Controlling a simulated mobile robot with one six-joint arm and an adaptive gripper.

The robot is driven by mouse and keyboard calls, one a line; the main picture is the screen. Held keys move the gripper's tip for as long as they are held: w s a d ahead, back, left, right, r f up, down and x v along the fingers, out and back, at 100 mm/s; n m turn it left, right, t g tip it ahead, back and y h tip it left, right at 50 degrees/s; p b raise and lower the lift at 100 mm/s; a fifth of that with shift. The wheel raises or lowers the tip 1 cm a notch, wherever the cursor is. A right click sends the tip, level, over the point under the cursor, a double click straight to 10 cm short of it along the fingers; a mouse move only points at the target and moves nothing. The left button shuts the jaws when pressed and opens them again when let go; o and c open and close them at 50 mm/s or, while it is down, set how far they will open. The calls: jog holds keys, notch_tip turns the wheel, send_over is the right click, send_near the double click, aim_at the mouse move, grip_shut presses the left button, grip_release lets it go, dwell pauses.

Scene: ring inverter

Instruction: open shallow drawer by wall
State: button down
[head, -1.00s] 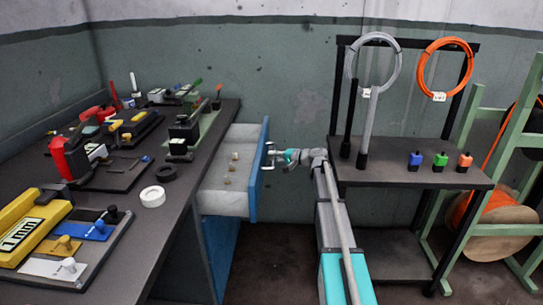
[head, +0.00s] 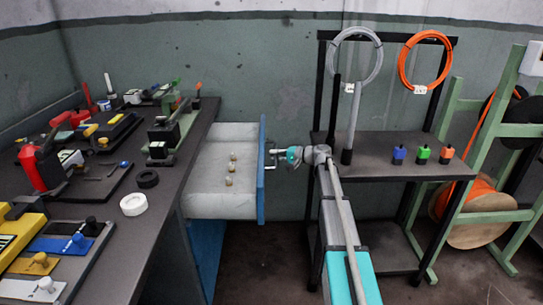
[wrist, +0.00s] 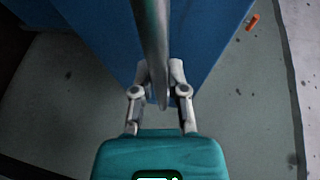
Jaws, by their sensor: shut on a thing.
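The shallow drawer (head: 222,170) stands pulled out from under the workbench, with a grey inside and a blue front (head: 262,170). Several small tan pieces lie in it. My gripper (head: 274,160) is at the outer side of the blue front, on the metal handle (head: 268,152). In the wrist view the fingers (wrist: 159,72) are shut on the handle bar (wrist: 150,35), which runs up across the blue front (wrist: 90,35). The far end of the handle is out of the wrist view.
The workbench (head: 160,190) with tools and a white ring (head: 133,204) is on the left. A black shelf (head: 385,150) with cable coils stands close to the right of my arm. A green reel rack (head: 495,150) is further right. Bare floor lies between the bench and my arm.

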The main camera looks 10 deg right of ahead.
jog(key=c, duration=0.7)
grip_release()
jog(key=shift+w, duration=0.25)
jog(key=shift+o, duration=0.3)
jog(key=shift+s, duration=0.1)
